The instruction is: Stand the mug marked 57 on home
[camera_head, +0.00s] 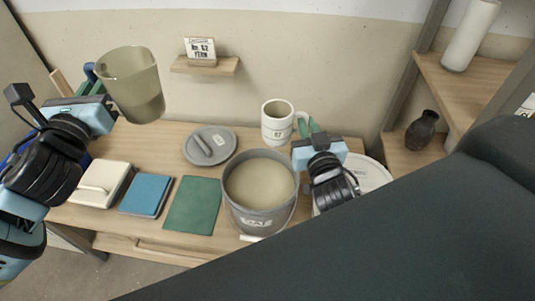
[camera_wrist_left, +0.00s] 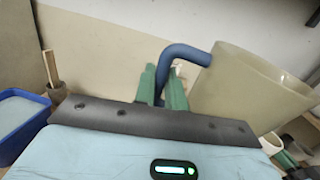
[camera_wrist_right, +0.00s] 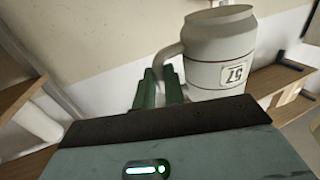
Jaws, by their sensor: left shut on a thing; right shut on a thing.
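The pale mug (camera_head: 277,124) with a dark number label is at the back of the table, behind the bucket. My right gripper (camera_head: 308,127) is shut on its handle, and the mug looks upright. The right wrist view shows the mug (camera_wrist_right: 218,58) close up, its label upside down and reading like 57. I cannot tell whether its base touches anything. My left gripper (camera_head: 87,90) is shut on the blue handle of a translucent olive jug (camera_head: 133,85), held up at the left. The jug also shows in the left wrist view (camera_wrist_left: 240,90). I cannot identify home.
A grey bucket (camera_head: 238,215) of pale glaze stands at the table's front. A grey lid (camera_head: 225,152), cream box (camera_head: 115,175), blue book (camera_head: 145,196) and green mat (camera_head: 193,206) lie left of it. A pale disc (camera_head: 375,175) is partly hidden at right. A wall ledge (camera_head: 205,68) holds a card.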

